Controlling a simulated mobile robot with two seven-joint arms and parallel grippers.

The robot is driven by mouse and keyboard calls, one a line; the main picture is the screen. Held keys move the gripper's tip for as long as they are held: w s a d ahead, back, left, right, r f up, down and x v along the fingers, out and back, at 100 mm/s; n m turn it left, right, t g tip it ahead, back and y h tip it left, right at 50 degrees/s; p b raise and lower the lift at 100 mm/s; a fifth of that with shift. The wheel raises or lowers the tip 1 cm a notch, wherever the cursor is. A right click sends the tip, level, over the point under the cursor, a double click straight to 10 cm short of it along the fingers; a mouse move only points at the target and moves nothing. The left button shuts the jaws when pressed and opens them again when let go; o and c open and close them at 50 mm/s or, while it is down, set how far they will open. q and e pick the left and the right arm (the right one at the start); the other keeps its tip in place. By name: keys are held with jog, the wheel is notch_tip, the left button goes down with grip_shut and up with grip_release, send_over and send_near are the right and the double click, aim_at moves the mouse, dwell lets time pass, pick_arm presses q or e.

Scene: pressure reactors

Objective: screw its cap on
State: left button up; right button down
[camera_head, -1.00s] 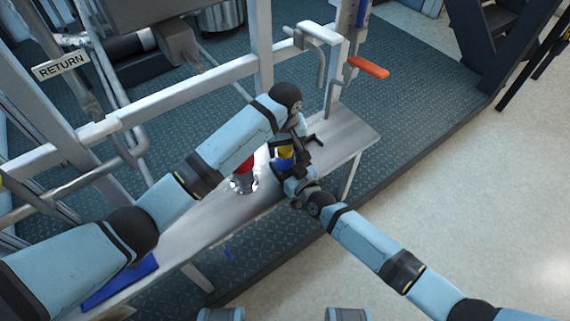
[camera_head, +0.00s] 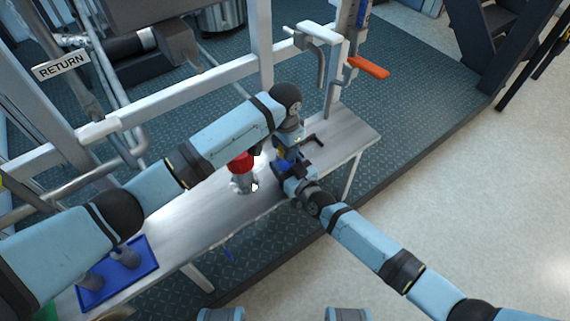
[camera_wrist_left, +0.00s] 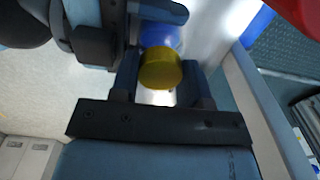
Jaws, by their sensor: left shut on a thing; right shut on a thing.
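A yellow cap (camera_wrist_left: 160,70) sits between the fingers of my left gripper (camera_wrist_left: 158,88) in the left wrist view. Just beyond it, in line with it, is a blue container (camera_wrist_left: 161,38); whether the two touch is hidden. In the head view the yellow cap (camera_head: 282,156) is mostly covered by my left gripper (camera_head: 285,150). The blue container (camera_head: 282,166) shows just below it, above the bench. My right gripper (camera_head: 286,172) is shut on the blue container from the front right.
A red-topped metal vessel (camera_head: 243,178) stands on the bench (camera_head: 195,215) just left of the grippers. A blue tray (camera_head: 148,270) with grey pieces lies at the bench's left end. A frame with pipes (camera_head: 190,87) runs behind. The bench's right end is mostly clear.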

pick_arm(q)
jog(key=shift+m, duration=1)
jog(key=o, duration=1.1)
notch_tip(320, 180, up, 12)
pick_arm(e)
jog(key=shift+c, duration=1.1)
grip_release()
